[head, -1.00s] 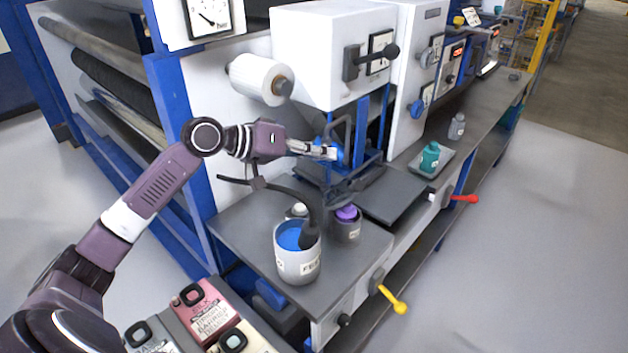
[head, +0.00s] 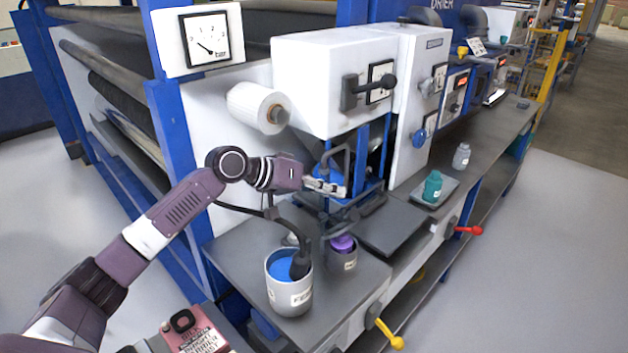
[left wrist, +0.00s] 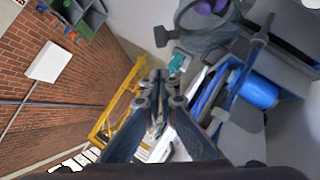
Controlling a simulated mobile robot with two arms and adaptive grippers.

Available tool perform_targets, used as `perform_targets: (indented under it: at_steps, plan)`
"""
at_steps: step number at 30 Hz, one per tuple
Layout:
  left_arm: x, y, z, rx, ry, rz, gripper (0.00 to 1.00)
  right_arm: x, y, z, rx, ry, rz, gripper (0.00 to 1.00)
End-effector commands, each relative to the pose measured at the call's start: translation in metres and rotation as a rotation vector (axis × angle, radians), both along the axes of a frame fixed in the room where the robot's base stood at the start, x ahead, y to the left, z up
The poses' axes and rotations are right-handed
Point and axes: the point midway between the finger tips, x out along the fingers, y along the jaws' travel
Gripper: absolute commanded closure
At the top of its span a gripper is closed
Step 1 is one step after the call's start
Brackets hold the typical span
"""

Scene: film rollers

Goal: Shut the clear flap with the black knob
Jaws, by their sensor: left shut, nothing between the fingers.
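My left gripper (head: 341,190) is shut and empty, in front of the open bay under the white machine head. In the left wrist view its closed fingertips (left wrist: 157,82) point away from the camera. A dark-rimmed, see-through frame (head: 340,151) stands beside and behind the fingers; it may be the clear flap, but its pane is hard to make out. A black ball knob (head: 388,81) sits on a lever on the front of the white head; I cannot tell whether it belongs to the flap. My right gripper is out of view.
A blue-filled pot (head: 290,290) and a purple-topped jar (head: 343,252) stand on the bench below my left arm. A dark plate (head: 393,230) juts out right of the gripper. A teal bottle (head: 432,187) stands on a tray further right. Blue posts flank the bay.

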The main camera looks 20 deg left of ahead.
Motion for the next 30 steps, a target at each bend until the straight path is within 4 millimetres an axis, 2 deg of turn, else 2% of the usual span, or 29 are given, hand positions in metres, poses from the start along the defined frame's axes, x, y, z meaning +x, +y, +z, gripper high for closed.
perform_targets:
  at_steps: [3,9,21,30]
  plan:
    - [-0.004,-0.010,-0.015,0.001,0.004,-0.001,1.00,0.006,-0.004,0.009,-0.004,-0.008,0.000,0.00]
    - [-0.004,-0.019,-0.029,0.002,0.002,0.000,1.00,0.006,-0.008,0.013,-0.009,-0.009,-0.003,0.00]
    - [-0.004,-0.020,-0.030,0.002,0.001,0.000,1.00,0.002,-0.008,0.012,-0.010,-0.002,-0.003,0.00]
    - [-0.006,-0.024,-0.032,0.051,-0.017,0.000,1.00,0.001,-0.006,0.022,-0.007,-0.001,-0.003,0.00]
